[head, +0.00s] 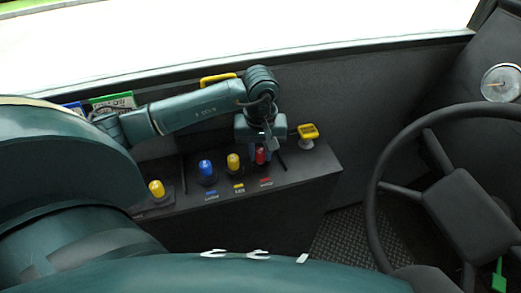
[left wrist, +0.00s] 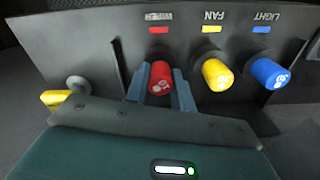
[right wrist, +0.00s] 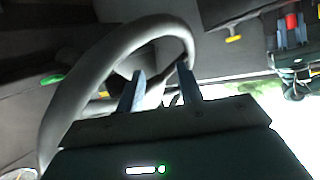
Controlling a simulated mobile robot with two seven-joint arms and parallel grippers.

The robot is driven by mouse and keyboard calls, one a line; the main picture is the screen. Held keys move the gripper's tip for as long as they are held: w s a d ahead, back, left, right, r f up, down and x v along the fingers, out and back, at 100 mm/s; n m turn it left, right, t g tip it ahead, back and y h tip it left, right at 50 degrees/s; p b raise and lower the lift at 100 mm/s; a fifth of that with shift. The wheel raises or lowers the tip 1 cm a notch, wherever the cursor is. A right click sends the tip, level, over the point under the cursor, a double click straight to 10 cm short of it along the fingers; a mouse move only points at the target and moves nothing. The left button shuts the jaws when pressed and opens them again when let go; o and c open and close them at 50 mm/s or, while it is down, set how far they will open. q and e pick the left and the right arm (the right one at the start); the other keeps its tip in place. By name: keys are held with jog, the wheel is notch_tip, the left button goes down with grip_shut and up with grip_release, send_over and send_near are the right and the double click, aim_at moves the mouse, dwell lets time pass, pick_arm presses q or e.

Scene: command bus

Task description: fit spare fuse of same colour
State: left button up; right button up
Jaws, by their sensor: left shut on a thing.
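My left gripper (head: 262,152) is shut on the red fuse (left wrist: 160,78), one finger on each side of it, at the panel place with the red WIPER label (left wrist: 158,30). Whether the red fuse is seated or lifted I cannot tell. The yellow fuse (left wrist: 217,74) stands by the FAN label and the blue fuse (left wrist: 269,73) by the LIGHT label. Another yellow fuse (head: 157,189) stands further left on the console in the head view. My right gripper (right wrist: 160,88) is open and empty, near the steering wheel in its wrist view.
The steering wheel (head: 376,190) fills the right side. A yellow T-shaped handle (head: 308,131) stands at the console's (head: 300,172) right end. A yellow grab handle (head: 217,79) and green and blue boxes (head: 112,101) lie behind my left arm. A gauge (head: 501,83) is at far right.

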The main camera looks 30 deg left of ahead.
pick_arm(q)
jog(key=shift+f, duration=0.35)
pick_arm(e)
jog(key=shift+s+f, duration=0.2)
jog(key=shift+f, duration=0.35)
pick_arm(q)
jog(key=o, duration=1)
jog(key=shift+o, duration=0.2)
jog(key=shift+r, duration=0.6)
notch_tip(320, 180, up, 12)
jog(key=shift+p, duration=0.4)
pick_arm(e)
jog(key=shift+t, duration=0.4)
jog(key=r, duration=0.2)
jog(key=d+r, duration=0.1)
jog(key=r, duration=0.1)
jog(key=shift+s+r, duration=0.15)
jog(key=shift+r, duration=0.15)
pick_arm(q)
jog(key=shift+s, duration=0.1)
